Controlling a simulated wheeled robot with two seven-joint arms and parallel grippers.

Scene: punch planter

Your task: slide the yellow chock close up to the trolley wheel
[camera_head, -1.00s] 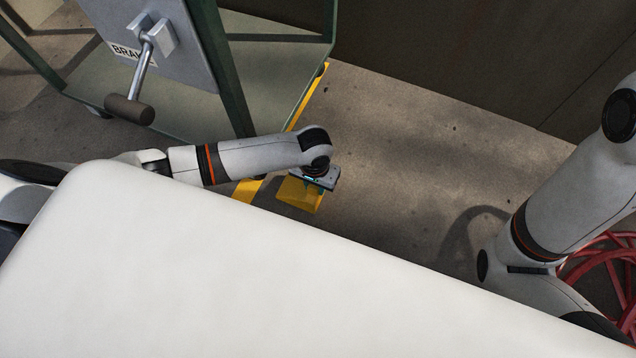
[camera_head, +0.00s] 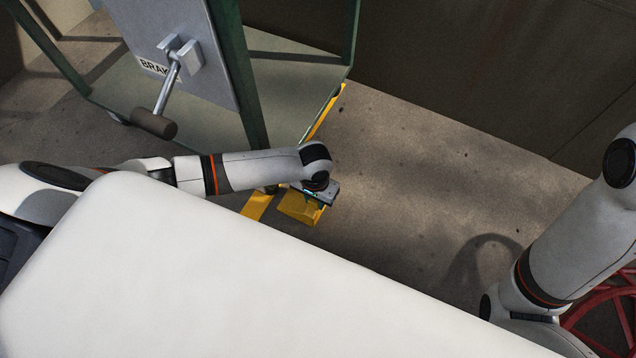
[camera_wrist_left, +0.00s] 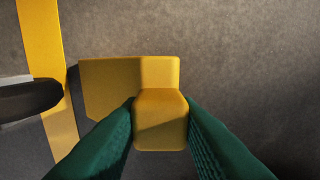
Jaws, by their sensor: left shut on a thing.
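The yellow chock (camera_head: 298,208) is on the floor beside the green trolley (camera_head: 200,112); it also shows in the left wrist view (camera_wrist_left: 112,84). My left gripper (camera_head: 317,203) is above the chock, and its green fingers (camera_wrist_left: 160,122) are shut on the chock's raised block. A dark trolley wheel (camera_wrist_left: 30,98) enters from the left in the left wrist view, over the yellow floor line. The chock's left end faces the wheel across a narrow gap. In the head view my arm and the trolley hide most of that wheel. My right gripper is out of view.
The yellow floor line (camera_head: 258,205) runs along the trolley's side. A brake lever (camera_head: 155,122) stands out from the trolley's grey panel. Clear concrete floor (camera_head: 420,170) lies to the right. Red curved bars (camera_head: 605,305) are at the lower right, and a dark wall is behind.

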